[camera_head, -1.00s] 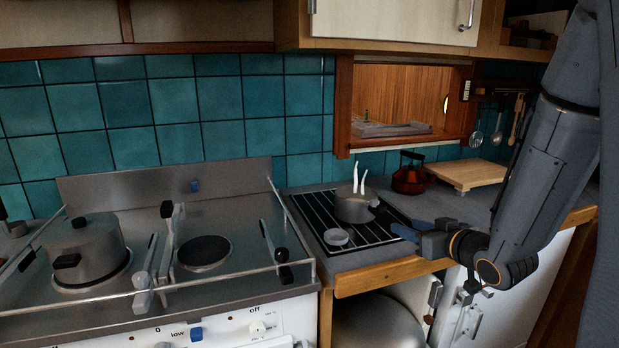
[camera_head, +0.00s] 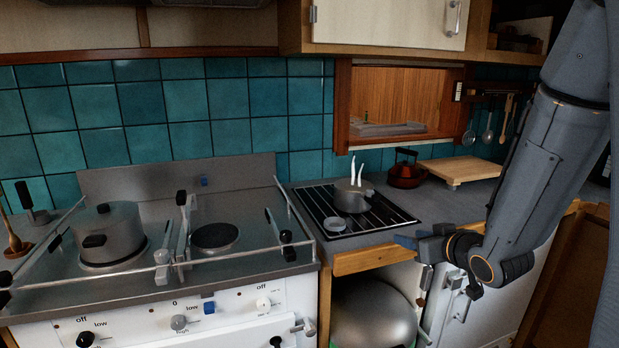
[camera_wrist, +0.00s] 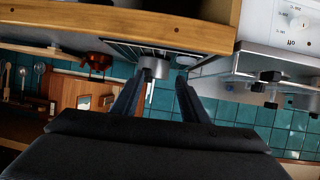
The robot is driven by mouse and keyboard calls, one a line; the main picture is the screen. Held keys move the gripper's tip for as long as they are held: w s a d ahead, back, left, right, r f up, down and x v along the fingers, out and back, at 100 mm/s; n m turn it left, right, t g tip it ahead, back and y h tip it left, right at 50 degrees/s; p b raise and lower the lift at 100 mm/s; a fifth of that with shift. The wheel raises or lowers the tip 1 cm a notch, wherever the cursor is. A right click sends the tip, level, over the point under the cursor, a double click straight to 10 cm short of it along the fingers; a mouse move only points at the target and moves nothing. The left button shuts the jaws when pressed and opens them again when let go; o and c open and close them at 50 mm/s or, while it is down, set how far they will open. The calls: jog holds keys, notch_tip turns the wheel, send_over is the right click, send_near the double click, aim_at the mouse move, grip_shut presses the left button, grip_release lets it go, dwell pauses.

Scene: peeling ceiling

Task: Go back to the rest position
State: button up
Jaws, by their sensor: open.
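My gripper (camera_head: 418,240) is in front of the counter's wooden front edge, just right of the black rack and at about counter height. Its two fingers also show in the wrist view (camera_wrist: 158,95), apart and with nothing between them. A small grey pot (camera_head: 352,197) with two white upright pieces in it stands on the black rack (camera_head: 322,208). A small pale lid-like round thing (camera_head: 335,224) lies on the rack in front of the pot. My gripper touches neither of them.
The stove with a lidded pot (camera_head: 112,235) and a rail is at the left. A dark red kettle (camera_head: 406,172) and a wooden board (camera_head: 460,170) stand at the back of the counter. An open compartment with a big round metal thing (camera_head: 370,312) is below the counter.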

jog(key=s+a+f+m+g+h, duration=0.1)
jog(key=s+a+f+g, duration=0.2)
jog(key=s, duration=0.8)
jog(key=s+a+f+m+g+h, duration=0.2)
jog(key=s+a+f+g, duration=0.1)
jog(key=s+g, duration=0.5)
jog(key=s, duration=0.3)
jog(key=shift+s+g, duration=0.25)
jog(key=shift+g, duration=0.05)
jog(key=shift+f, duration=0.1)
